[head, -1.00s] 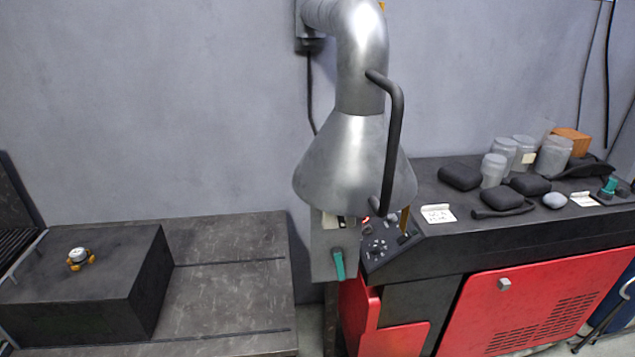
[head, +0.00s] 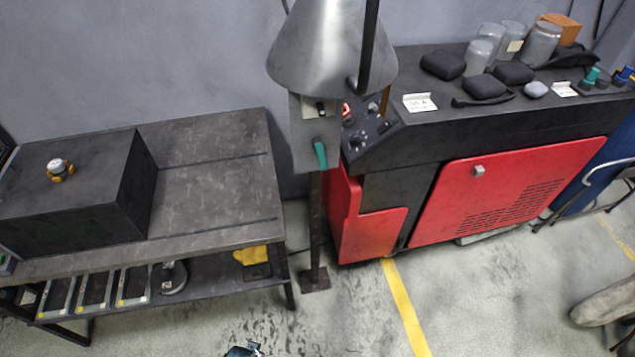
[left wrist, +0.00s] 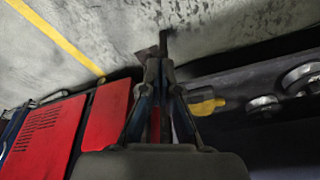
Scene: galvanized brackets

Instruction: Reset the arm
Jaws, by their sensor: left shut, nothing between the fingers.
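My left gripper (left wrist: 160,78) is shut and empty. Its fingers meet at the tips in the left wrist view, over the floor and the dark post. In the head view, only a small dark tip, apparently of this gripper (head: 243,350), shows at the bottom edge, in front of the workbench. It appears to touch nothing. My right gripper is in neither view.
A dark workbench (head: 215,195) with a black block (head: 80,225) stands left. A metal hood (head: 330,45) hangs above a post with a control box (head: 313,150). A red-fronted machine (head: 520,185) stands right. Open floor (head: 345,310) lies in front.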

